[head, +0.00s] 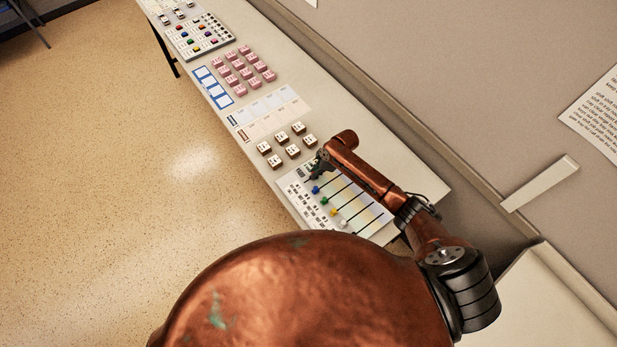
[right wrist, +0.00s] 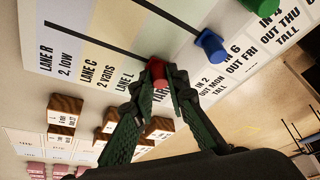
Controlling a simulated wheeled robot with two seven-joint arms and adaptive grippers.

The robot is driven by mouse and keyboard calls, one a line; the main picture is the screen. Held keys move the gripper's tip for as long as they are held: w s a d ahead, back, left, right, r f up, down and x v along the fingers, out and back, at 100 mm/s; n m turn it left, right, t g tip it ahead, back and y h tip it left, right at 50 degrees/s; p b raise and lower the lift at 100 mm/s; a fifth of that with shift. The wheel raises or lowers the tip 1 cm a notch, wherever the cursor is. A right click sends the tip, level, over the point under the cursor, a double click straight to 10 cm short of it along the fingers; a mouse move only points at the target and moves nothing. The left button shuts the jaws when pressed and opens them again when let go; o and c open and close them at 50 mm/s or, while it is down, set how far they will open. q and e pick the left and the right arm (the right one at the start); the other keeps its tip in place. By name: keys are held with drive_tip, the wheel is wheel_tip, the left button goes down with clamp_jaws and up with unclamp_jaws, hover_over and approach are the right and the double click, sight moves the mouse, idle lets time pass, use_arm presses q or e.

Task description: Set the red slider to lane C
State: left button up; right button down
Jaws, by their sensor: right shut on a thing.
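The slider board (head: 297,206) lies on the long table, with several slots and coloured knobs. My right gripper (head: 316,172) is over its far end, in the first slot. In the right wrist view the right gripper (right wrist: 161,94) is shut on the red slider (right wrist: 157,71), a small red knob. The knob sits at the YARD label, partly hidden by the fingers. Beside it run the bands for LANE L, LANE C (right wrist: 88,71) and LANE R. In the head view the red knob is hidden by my gripper. My left gripper is not in view.
A blue knob (right wrist: 210,46) and a green knob (right wrist: 263,6) stand in neighbouring slots. Several brown-sided white blocks (head: 282,138) stand just beyond the board, with pink blocks (head: 240,75) farther along. A wall runs behind the table; open floor lies in front.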

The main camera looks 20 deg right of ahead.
drive_tip(key=d, duration=0.2)
drive_tip(key=w+d+b, duration=0.1)
drive_tip(key=d, duration=0.1)
drive_tip(key=w+d, duration=0.1)
drive_tip(key=d, duration=0.1)
drive_tip(key=shift+w+d+f+b, duration=0.1)
drive_tip(key=shift+d+b, duration=0.05)
drive_tip(key=shift+b, duration=0.25)
drive_tip(key=c, duration=1.9)
unclamp_jaws()
drive_tip(key=v, duration=1.2)
